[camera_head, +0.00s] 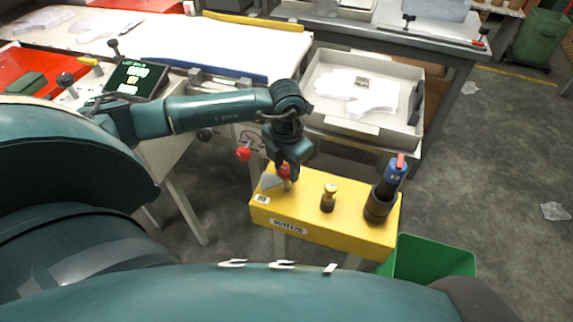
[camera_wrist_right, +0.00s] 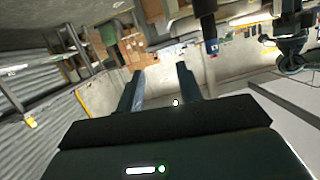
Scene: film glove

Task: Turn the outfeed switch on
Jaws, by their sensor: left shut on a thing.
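A yellow control box (camera_head: 315,228) stands on legs in the middle of the head view, with white labels too blurred to read. A red-tipped switch lever (camera_head: 284,171) rises from its left end, beside a pale wedge-shaped plate (camera_head: 272,181). My left gripper (camera_head: 288,176) points down over that end and is shut on the lever; its fingers partly hide it, so its exact tilt is unclear. My right gripper (camera_wrist_right: 161,74) shows in the right wrist view with its two fingers apart and nothing between them.
A brass knob (camera_head: 328,198) stands mid-box; a dark holder (camera_head: 378,205) with a blue, red-tipped handle (camera_head: 394,172) stands at its right. Another red knob (camera_head: 243,153) is left of my gripper. A grey tray (camera_head: 331,126) lies behind, a green bin (camera_head: 432,258) at front right.

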